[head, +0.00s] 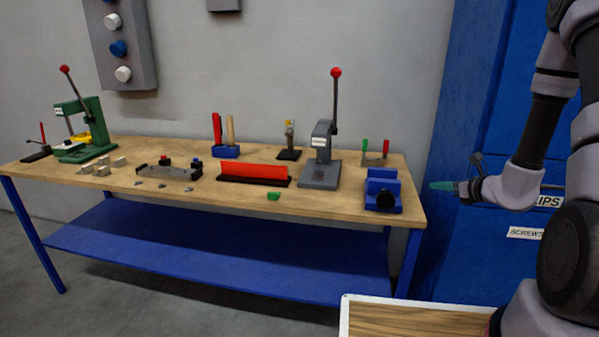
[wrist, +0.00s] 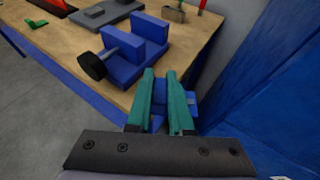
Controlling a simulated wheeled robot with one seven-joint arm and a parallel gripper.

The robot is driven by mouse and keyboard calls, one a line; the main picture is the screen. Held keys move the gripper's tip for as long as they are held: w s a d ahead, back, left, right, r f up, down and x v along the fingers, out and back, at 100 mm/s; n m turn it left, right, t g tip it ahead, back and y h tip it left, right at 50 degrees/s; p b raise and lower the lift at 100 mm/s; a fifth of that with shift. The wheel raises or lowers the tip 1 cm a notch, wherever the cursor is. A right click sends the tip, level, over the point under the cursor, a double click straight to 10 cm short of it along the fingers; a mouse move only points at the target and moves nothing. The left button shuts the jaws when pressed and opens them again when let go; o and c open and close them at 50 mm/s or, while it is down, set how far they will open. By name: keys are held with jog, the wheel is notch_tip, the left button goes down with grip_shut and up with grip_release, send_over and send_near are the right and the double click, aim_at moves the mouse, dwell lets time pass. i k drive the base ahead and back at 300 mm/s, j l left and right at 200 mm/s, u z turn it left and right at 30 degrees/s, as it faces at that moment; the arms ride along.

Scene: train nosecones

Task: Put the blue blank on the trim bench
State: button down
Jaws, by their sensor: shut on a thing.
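In the wrist view the two fingers (wrist: 161,76) are shut on a blue piece (wrist: 160,92), which looks like the blue blank. Most of it is hidden by the fingers, and I cannot make it out in the head view. The workbench (head: 330,212) has a wooden top and blue legs; its near right corner lies just beyond my fingertips in the wrist view.
A blue vise (head: 382,188) with a black knob stands at the bench's right end, close to my gripper. A grey press (head: 318,170), a red bar (head: 254,172) and a green press (head: 88,130) occupy the top. Blue cabinets (head: 460,100) rise at right. Bare wood lies along the front edge.

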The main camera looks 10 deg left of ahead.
aim_at(215, 163)
jog(key=i+j, duration=0.1)
jog(key=j, duration=0.4)
jog(key=i+j, duration=0.1)
jog(key=j, duration=0.45)
jog(key=i+j+z, duration=0.1)
jog(key=j, duration=0.4)
jog(key=i+j, duration=0.1)
jog(key=j, duration=0.45)
